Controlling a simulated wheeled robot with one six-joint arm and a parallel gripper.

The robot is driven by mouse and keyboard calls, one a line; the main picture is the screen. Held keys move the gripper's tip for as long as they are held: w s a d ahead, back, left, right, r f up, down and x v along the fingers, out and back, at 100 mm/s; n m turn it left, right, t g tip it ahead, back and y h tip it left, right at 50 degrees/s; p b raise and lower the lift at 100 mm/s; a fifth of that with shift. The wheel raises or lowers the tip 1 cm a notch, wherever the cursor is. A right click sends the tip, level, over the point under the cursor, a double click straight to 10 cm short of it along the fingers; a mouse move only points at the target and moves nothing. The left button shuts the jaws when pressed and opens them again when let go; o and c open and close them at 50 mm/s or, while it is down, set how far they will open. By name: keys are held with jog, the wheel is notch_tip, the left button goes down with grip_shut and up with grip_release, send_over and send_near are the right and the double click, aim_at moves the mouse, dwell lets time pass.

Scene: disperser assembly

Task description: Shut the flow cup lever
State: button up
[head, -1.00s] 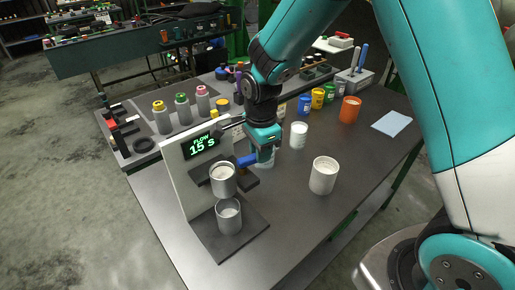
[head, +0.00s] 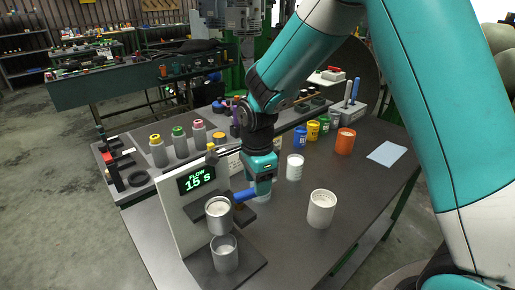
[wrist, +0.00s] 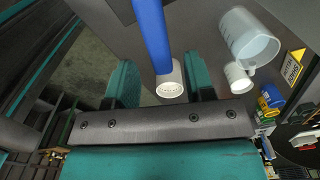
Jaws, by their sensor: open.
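The flow cup stand (head: 182,222) is a pale upright panel with a green display reading "FLOW 15 s". A grey flow cup (head: 219,219) sits at its front, with a second cup (head: 225,256) below it on the dark base. The blue lever (head: 243,195) sticks out to the right beside the flow cup. My gripper (head: 262,187) is at the lever's outer end. In the wrist view, the open gripper (wrist: 160,78) has a teal finger on each side of the blue lever (wrist: 152,35), with gaps visible. The lever's far end is out of frame.
A white cup (head: 321,209) stands on the grey table right of the stand, with a smaller white cup (head: 295,167) behind. An orange pot (head: 345,141) and several coloured jars stand farther back. Bottles (head: 158,151) stand behind the stand. The table's front right is clear.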

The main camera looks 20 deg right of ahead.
notch_tip(320, 180, up, 16)
jog(key=b, duration=0.2)
jog(key=shift+f, duration=0.15)
jog(key=shift+s, duration=0.1)
jog(key=s+a+f+n+y, duration=0.1)
jog(key=s+a+n+y, duration=0.1)
jog(key=s+n, duration=0.9)
jog(key=s+a+f+n+y, duration=0.2)
jog(key=s+a+n, duration=0.1)
jog(key=s+n, duration=0.8)
jog(key=n, duration=0.2)
jog(key=shift+s+a+n, duration=0.25)
jog(key=shift+n, duration=0.15)
